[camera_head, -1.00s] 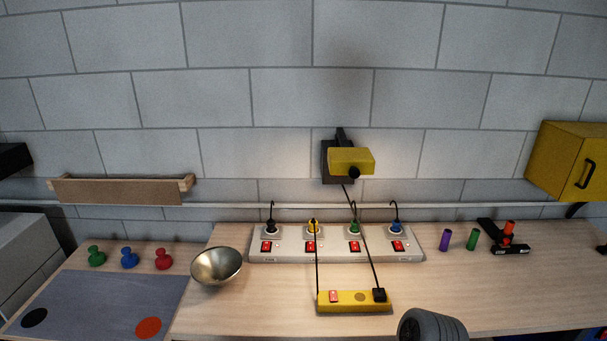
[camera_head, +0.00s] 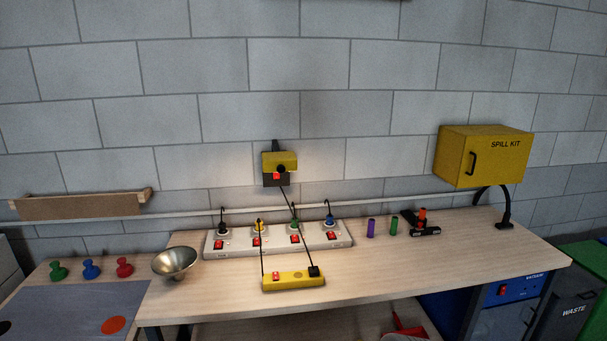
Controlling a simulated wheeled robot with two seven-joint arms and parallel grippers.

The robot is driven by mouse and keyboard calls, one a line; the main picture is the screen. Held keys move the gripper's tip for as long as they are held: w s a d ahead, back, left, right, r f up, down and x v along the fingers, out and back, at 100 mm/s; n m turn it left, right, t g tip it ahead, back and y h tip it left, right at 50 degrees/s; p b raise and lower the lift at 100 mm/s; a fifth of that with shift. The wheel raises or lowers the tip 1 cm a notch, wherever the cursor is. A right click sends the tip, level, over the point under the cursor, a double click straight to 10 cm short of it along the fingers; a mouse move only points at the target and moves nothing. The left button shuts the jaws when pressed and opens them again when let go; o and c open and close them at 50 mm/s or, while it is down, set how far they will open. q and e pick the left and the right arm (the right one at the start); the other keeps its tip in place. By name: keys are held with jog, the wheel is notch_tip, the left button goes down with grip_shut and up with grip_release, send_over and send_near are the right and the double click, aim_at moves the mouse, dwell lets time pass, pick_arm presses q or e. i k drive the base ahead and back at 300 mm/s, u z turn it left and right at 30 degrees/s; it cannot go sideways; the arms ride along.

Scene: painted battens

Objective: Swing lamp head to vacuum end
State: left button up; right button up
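A yellow lamp head (camera_head: 271,160) sits on a dark wall mount (camera_head: 268,182) above the back of the bench. A round black part shows on its front, and a small red switch shows just below it. The wall around it is lit. A black cord runs from it down to a plug in a short yellow power strip (camera_head: 293,283). A blue unit labelled VACUUM (camera_head: 516,290) stands under the bench's right end. Neither gripper is in view.
A long grey power strip (camera_head: 345,241) with several plugs stands behind the yellow one. A metal bowl (camera_head: 175,262) is to the left. A yellow spill kit cabinet (camera_head: 484,158) hangs above a black curved stand (camera_head: 504,222). The bench (camera_head: 420,268) is clear at front right.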

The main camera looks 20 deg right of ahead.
aim_at(278, 161)
jog(key=z, duration=0.75)
jog(key=i, duration=0.4)
